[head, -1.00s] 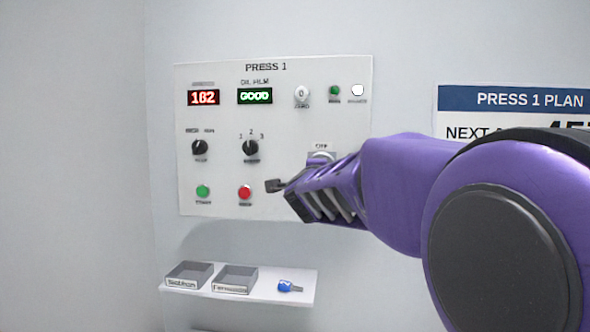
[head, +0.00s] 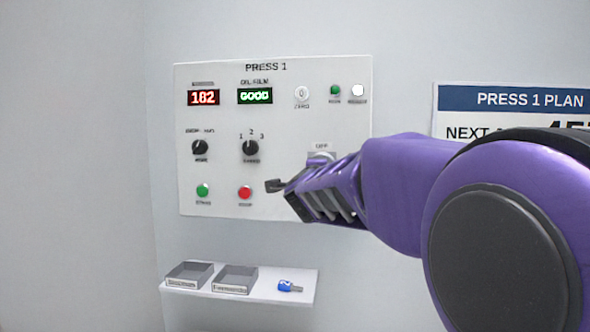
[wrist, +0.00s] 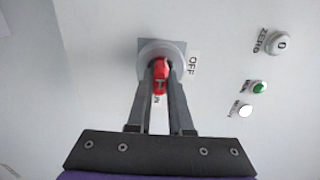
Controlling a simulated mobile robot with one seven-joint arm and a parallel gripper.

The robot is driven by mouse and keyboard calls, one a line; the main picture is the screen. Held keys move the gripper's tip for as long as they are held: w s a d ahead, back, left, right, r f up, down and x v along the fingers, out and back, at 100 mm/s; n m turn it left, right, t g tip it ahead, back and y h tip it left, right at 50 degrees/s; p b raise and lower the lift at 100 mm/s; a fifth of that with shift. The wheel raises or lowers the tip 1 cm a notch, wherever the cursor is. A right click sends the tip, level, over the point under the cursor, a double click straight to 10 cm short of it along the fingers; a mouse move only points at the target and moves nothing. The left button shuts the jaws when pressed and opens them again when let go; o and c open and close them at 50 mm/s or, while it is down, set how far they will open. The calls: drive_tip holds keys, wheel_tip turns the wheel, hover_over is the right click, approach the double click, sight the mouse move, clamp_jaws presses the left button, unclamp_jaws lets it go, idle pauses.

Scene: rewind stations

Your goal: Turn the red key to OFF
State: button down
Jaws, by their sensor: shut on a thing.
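The red key (wrist: 160,74) sits in a round grey lock (wrist: 162,48) on the panel, seen in the wrist view. An OFF label (wrist: 192,64) is beside the lock. My gripper (wrist: 160,72) is shut on the key, one finger on each side of it. Another label below the key is mostly hidden by the fingers. In the head view my gripper (head: 312,190) is at the panel's lower right. It hides the key there, and only the OFF label (head: 321,146) and the top of the lock show above it.
The PRESS 1 panel (head: 222,123) carries displays, knobs, and green and red buttons (head: 245,192). Below it a shelf (head: 268,295) holds two grey trays (head: 234,279) and a blue key-like item (head: 290,286). A PRESS 1 PLAN sign (head: 530,99) hangs at right.

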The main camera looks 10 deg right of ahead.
drive_tip(key=shift+n+p, duration=2.35)
drive_tip(key=shift+n, duration=1.05)
drive_tip(key=shift+d, duration=0.1)
drive_tip(key=n, duration=0.6)
drive_tip(key=shift+n+y, duration=0.3)
drive_tip(key=shift+n, duration=0.1)
